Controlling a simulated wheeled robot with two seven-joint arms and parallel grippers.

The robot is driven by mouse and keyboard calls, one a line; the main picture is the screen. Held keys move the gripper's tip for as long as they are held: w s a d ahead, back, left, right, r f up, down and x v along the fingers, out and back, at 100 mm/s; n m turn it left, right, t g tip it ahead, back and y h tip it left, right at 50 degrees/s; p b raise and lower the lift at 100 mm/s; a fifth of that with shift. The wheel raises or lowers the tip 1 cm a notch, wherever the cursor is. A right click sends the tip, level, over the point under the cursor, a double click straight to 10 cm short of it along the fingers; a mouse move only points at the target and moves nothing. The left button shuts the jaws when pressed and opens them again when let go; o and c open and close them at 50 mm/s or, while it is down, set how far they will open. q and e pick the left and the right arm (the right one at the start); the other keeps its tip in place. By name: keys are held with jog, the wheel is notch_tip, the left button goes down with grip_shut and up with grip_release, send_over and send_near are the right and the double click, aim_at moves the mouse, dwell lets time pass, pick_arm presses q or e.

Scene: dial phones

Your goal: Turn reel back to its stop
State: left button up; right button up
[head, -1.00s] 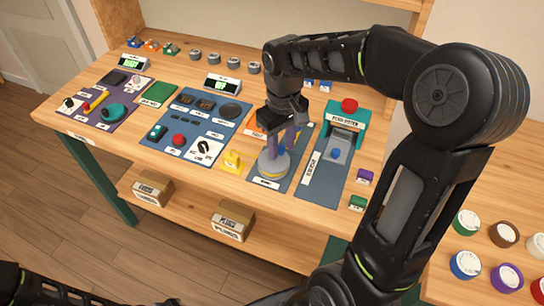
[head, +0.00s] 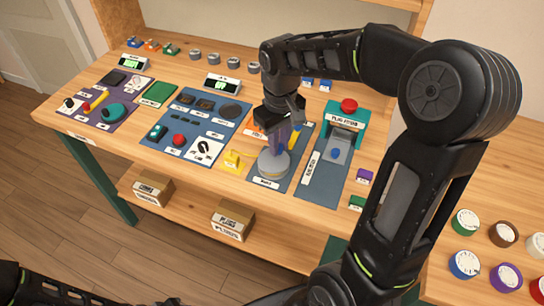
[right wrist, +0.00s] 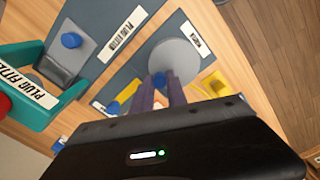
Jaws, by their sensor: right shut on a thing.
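The reel (head: 273,166) is a grey round disc on a blue-grey panel near the front edge of the table. In the right wrist view the disc (right wrist: 176,58) shows with a small blue knob (right wrist: 158,80) near its rim. My right gripper (head: 277,150) reaches down over the reel from above. In the right wrist view its two purple fingers (right wrist: 158,88) stand on either side of the knob, and it is shut on it. The fingers hide part of the reel. My left gripper is not in view; only dark parts of my body show at the lower left.
A teal plug fixture (head: 346,122) with a red button stands right of the reel. A yellow block (head: 233,159) sits close on the left. A blue panel (head: 200,128) with switches lies further left. Several coloured dials lie on the right-hand table.

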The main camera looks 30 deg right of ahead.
jog(key=shift+w+a, duration=0.25)
jog(key=shift+w, duration=0.05)
jog(key=shift+w+a, duration=0.2)
jog(key=shift+a, duration=0.1)
dwell(0.4)
